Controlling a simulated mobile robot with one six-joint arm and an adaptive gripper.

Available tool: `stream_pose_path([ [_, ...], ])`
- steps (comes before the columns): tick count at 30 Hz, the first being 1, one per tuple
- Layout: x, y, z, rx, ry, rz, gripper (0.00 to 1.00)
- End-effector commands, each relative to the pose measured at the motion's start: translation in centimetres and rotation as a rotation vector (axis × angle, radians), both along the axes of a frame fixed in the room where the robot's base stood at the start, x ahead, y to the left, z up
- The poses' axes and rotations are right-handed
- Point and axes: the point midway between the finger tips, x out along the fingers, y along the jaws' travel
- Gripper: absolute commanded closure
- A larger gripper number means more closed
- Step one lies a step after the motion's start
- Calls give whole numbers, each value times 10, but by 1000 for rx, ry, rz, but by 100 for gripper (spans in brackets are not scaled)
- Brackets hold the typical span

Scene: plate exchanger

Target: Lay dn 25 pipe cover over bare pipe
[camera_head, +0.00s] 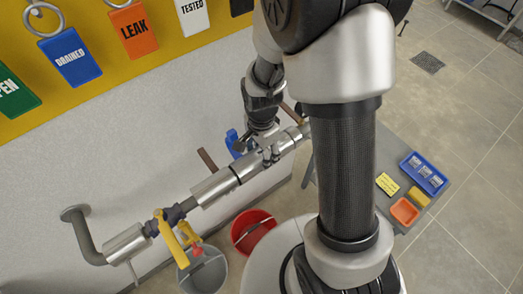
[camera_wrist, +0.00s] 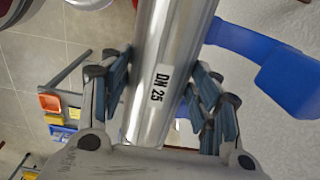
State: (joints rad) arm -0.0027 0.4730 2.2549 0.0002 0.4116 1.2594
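The DN 25 pipe cover (camera_wrist: 150,60), a shiny silver shell with a "DN 25" label, runs through the middle of the wrist view. The blue finger pads of my gripper (camera_wrist: 160,80) lie close against both its sides, and the gripper appears shut on it. In the head view my gripper (camera_head: 268,150) is down at the pipe line, with the silver cover (camera_head: 250,166) under it and in line with the pipe. Darker pipe (camera_head: 180,209) shows at the lower left. Whether the cover is seated on bare pipe is hidden.
A blue handle (camera_head: 234,143) is close behind the cover; it also shows in the wrist view (camera_wrist: 270,65). A yellow-handled valve (camera_head: 168,235) is left along the line. Red (camera_head: 252,231) and grey (camera_head: 203,270) buckets stand below. A grey table (camera_head: 384,150) with trays is at the right.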

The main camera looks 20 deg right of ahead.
Motion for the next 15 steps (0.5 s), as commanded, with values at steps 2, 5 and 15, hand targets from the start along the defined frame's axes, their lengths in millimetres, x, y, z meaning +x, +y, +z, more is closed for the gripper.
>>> stream_pose_path([
  [2, 0, 0, 0, 0, 0, 0, 36],
  [5, 0, 0, 0, 0, 0, 0, 29],
  [15, 0, 0, 0, 0, 0, 0, 21],
])
